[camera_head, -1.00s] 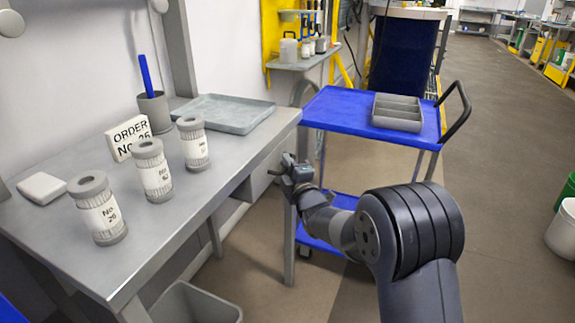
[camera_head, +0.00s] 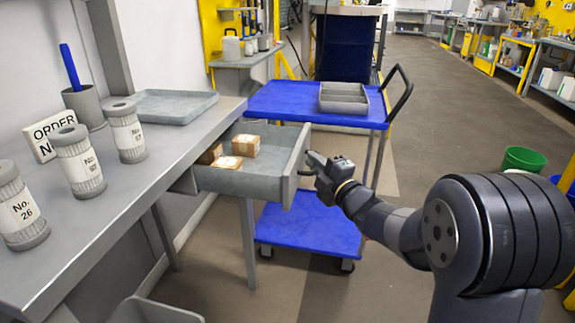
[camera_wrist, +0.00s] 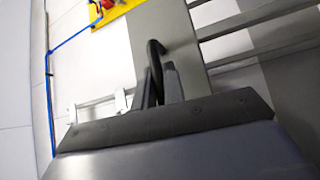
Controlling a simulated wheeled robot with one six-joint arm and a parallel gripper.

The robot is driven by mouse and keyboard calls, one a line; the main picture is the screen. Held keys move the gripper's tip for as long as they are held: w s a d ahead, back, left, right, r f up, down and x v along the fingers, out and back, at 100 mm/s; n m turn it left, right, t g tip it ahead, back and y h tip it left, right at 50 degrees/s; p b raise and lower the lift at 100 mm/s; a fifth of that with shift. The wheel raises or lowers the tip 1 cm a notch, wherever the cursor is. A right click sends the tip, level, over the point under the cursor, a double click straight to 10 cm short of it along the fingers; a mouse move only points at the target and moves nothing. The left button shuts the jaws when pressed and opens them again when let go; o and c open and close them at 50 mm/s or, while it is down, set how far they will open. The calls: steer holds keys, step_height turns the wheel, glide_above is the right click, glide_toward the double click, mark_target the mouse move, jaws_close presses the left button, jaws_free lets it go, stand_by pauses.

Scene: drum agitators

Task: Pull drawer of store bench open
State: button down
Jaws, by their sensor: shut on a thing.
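The store bench (camera_head: 130,190) is a grey metal bench on the left in the head view. Its drawer (camera_head: 240,182) stands pulled well out from under the top at the bench's far end, and small brown boxes (camera_head: 246,144) lie inside. My gripper (camera_head: 312,165) is at the drawer's front, shut on its handle. In the wrist view a dark curved handle (camera_wrist: 155,60) shows between the fingers of my gripper (camera_wrist: 158,85). The exact grip on the handle is partly hidden in the head view.
Several labelled cylinders (camera_head: 78,160), an order sign (camera_head: 50,135), a pen cup (camera_head: 85,107) and a grey tray (camera_head: 172,106) stand on the bench. A blue cart (camera_head: 290,103) with a divided tray (camera_head: 343,98) stands just behind the drawer. Open floor (camera_head: 450,110) lies to the right.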

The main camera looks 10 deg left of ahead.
steer(key=shift+s+d, duration=0.2)
steer(key=shift+d, duration=2.25)
steer(key=c, duration=1.8)
jaws_free()
steer(key=shift+o, duration=0.2)
steer(key=v, duration=1)
steer(key=shift+s+d+f+p, duration=0.2)
steer(key=shift+s+p, duration=0.1)
steer(key=shift+p, duration=0.1)
steer(key=b+x, duration=0.1)
steer(key=x, duration=1)
steer(key=shift+a, duration=0.2)
